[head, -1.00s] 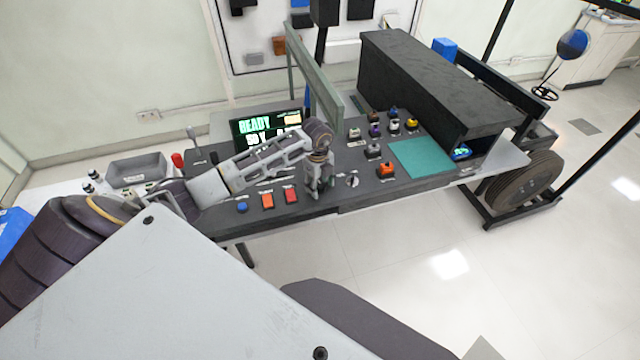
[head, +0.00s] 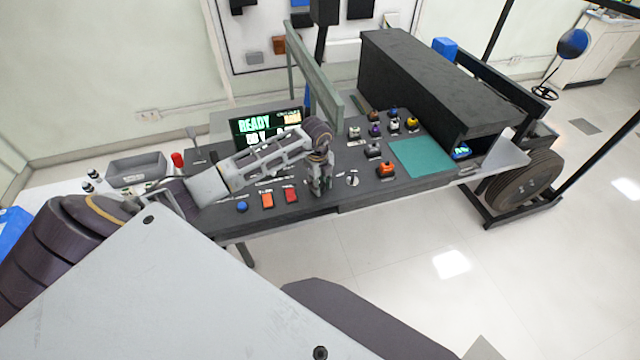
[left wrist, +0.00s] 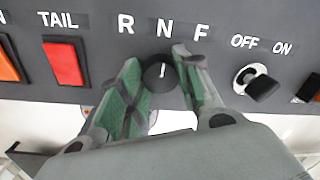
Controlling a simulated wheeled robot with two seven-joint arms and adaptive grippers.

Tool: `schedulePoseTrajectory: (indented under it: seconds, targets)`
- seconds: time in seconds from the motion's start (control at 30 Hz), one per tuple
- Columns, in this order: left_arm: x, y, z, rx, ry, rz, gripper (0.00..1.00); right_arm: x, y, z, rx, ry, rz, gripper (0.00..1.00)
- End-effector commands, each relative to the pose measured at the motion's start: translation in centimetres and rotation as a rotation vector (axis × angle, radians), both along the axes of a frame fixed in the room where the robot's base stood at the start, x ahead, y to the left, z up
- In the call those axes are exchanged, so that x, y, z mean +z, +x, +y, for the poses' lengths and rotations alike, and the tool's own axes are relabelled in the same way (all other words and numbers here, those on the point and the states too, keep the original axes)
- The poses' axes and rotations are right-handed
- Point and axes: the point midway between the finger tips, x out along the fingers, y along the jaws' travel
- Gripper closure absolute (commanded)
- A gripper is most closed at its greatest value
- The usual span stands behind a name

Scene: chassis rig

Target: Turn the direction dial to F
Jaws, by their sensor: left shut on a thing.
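The direction dial (left wrist: 161,77) is a small black round knob under the white letters R, N and F in the left wrist view. Its white mark points up, close to the N. My left gripper (left wrist: 157,62) is shut on the dial, one green-padded finger on each side of it. In the head view the left gripper (head: 320,188) points down at the front of the dark control panel (head: 340,202) and hides the dial. My right gripper is not in view.
Left of the dial are red (head: 291,195) and orange (head: 267,200) switches. Right of it is an OFF/ON key switch (head: 352,180). A green frame post (head: 325,95) stands behind the arm. A screen (head: 262,128) reads READY.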

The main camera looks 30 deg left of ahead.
Motion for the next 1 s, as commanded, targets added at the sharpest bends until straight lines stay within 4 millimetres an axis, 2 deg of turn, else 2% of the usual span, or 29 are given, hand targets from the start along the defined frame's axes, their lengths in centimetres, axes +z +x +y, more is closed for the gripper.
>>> schedulePoseTrajectory:
  seconds: [0.27,0.57,1.0]
  targets:
    - [0.0,0.1,0.1,-0.135,0.002,-0.002,0.90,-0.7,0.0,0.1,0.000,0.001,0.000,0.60]
    - [-0.1,0.1,0.2,-0.369,0.003,-0.002,0.90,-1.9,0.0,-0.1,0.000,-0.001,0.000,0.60]
    - [0.0,0.1,0.1,-0.674,0.001,-0.003,0.90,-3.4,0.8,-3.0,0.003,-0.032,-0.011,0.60]
